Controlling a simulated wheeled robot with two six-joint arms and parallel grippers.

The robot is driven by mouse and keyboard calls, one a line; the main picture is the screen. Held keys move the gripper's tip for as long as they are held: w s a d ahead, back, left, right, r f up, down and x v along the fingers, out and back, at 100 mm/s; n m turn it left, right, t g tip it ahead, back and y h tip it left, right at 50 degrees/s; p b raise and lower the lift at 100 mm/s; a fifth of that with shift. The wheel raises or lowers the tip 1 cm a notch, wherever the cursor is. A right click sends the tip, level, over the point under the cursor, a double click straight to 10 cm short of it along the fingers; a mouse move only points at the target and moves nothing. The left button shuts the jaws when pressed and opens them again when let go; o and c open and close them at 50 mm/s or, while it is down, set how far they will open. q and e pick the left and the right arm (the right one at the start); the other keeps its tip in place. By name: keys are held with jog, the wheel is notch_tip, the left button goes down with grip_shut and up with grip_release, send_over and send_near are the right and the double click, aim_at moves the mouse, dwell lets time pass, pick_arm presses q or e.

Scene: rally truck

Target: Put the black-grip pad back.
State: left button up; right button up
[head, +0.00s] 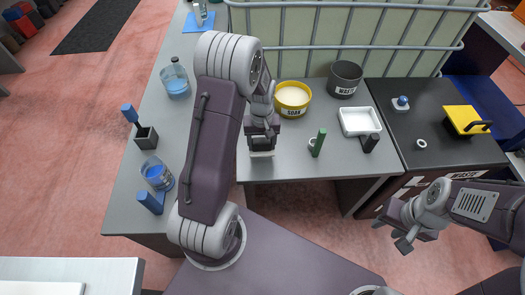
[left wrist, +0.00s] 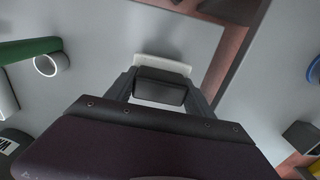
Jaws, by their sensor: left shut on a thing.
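My left gripper (head: 262,132) is shut on the black-grip pad (head: 262,154), over the grey bench near its front edge. In the left wrist view, the pad's dark grip (left wrist: 160,90) sits between the fingers of the left gripper (left wrist: 160,97), with its pale pad (left wrist: 162,64) beyond. Whether the pad touches the bench is hard to tell. A white tray (head: 360,122) stands to the right on the bench, with a dark block-like thing (head: 370,143) at its front corner. My right gripper (head: 392,232) looks open and empty, low in front of the dark cabinet.
A green-handled thing with a ring (head: 317,143) stands between the pad and tray. Blue-liquid bottles (head: 175,80) and a black holder (head: 146,137) are at left. A caged tank (head: 350,30) closes the back.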

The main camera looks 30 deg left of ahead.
aim_at(263, 150)
pick_arm(q)
jog(key=shift+w+d+f, duration=0.1)
jog(key=shift+w+f, duration=0.05)
notch_tip(263, 150, down, 3)
jog(key=shift+f, duration=0.3)
jog(key=shift+f+b, duration=0.25)
jog(key=shift+b, duration=0.1)
jog(key=o, duration=1.4)
